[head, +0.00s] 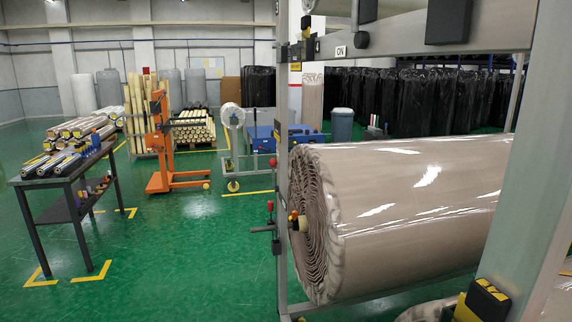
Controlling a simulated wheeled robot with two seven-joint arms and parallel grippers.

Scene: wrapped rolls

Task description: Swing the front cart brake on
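A grey metal cart frame (282,175) fills the right side of the head view, close to me. It carries a large wrapped beige roll (420,205) with its spiral end facing left. A small lever with a red knob (270,206) and a dark horizontal handle (262,228) stick out from the frame's left post. A white "ON" label (341,51) sits on the upper rail, beside a black block (360,40). I cannot tell for sure which part is the front brake. Neither of my grippers is in view.
A dark table (60,183) with wrapped rolls stands at left. An orange lifter (160,150) and a small wheeled cart (233,150) stand behind. A black and yellow part (485,300) is at the lower right. The green floor (190,265) between table and cart is clear.

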